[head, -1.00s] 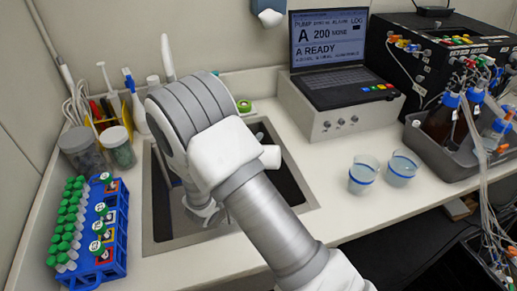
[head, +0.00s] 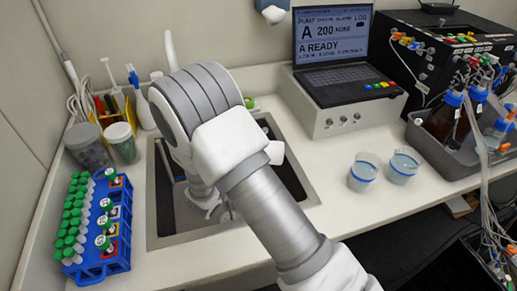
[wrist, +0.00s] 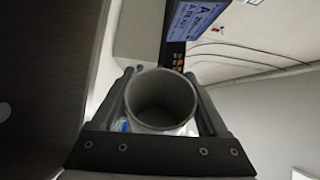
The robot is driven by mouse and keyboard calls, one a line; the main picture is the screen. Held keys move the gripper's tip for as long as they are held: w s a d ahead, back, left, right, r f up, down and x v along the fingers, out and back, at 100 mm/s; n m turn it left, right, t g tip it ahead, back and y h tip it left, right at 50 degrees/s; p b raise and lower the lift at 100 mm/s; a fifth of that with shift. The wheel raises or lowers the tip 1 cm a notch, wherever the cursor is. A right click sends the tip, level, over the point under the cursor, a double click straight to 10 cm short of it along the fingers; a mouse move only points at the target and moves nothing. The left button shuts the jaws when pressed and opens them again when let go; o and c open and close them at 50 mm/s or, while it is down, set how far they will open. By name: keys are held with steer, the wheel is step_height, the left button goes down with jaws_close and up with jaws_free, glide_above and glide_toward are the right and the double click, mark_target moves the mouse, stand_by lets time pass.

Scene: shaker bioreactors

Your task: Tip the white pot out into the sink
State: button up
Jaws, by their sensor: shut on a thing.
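The white pot (wrist: 162,122) is between the two fingers of my gripper (wrist: 161,92) in the wrist view. Its round mouth faces the wrist camera and its inside looks plain grey; I see no contents. My gripper is shut on it. The wrist view is rolled, with the laptop sideways in it, so the pot seems tilted, but I cannot tell how far. In the head view my gripper (head: 208,203) is over the sink (head: 300,204), and my arm hides the pot and much of the basin.
A blue rack of green-capped tubes (head: 118,258) and lidded jars (head: 121,142) stand left of the sink. Two beakers (head: 363,171) with blue bands stand to the right. A laptop (head: 335,50) sits on a grey box behind. Counter lies clear between beakers and sink.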

mark_target(275, 145)
steer(key=shift+d+r+m+g+p, duration=0.3)
steer(key=shift+r+m+p, duration=0.25)
steer(key=shift+m, duration=0.15)
steer(key=shift+s+d+m+g+y, duration=0.15)
steer(key=shift+m+y, duration=0.1)
steer(key=shift+m, duration=0.2)
steer(key=shift+w+m+g+y, duration=0.1)
steer(key=shift+m+y, duration=0.1)
steer(key=shift+m, duration=0.3)
steer(key=shift+s+d+m+g+y, duration=0.15)
steer(key=shift+m+y, duration=0.1)
steer(key=shift+m, duration=0.2)
steer(key=shift+r+p, duration=0.1)
steer(key=shift+p, duration=0.2)
